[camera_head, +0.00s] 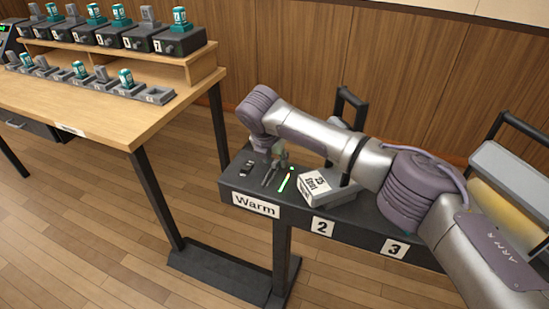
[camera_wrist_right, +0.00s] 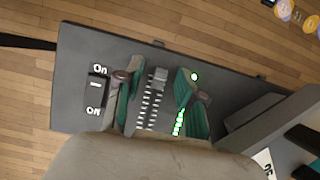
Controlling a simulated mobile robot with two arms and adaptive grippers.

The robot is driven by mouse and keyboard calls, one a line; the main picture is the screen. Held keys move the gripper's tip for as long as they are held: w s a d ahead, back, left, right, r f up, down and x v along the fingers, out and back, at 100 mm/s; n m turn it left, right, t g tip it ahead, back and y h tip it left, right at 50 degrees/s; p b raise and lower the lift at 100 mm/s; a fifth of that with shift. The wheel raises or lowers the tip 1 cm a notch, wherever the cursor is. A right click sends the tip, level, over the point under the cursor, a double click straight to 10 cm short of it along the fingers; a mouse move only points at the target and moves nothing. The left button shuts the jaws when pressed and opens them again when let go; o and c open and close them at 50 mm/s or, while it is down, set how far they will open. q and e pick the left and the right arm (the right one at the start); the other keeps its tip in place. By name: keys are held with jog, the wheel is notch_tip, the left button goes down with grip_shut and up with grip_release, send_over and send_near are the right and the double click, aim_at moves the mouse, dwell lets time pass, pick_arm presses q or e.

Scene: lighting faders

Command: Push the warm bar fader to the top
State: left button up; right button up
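The warm bar fader is on the dark console panel, above the white "Warm" label (camera_head: 256,205). In the right wrist view its grey knob (camera_wrist_right: 158,80) stands at the upper end of the visible tick marks (camera_wrist_right: 149,108). My right gripper (camera_head: 275,170) is lowered over the panel. Its two green-padded fingers stand on either side of the knob, with a gap on each side, so it is open. A lit green level bar (camera_wrist_right: 179,122) and a small light (camera_wrist_right: 194,76) show beside the right finger. The fader's lower end is hidden by my gripper. My left gripper is out of view.
An On/Off switch (camera_wrist_right: 97,88) sits left of the fader. A white box-like piece (camera_head: 318,186) stands close to its right. Labels "2" (camera_head: 322,227) and "3" (camera_head: 395,248) follow along the console. A wooden table (camera_head: 110,115) with numbered holders is at the left.

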jog(key=shift+s+r, duration=0.1)
jog(key=shift+s, duration=0.05)
jog(key=v, duration=1.1)
jog(key=shift+r, duration=0.4)
jog(key=shift+s, duration=0.1)
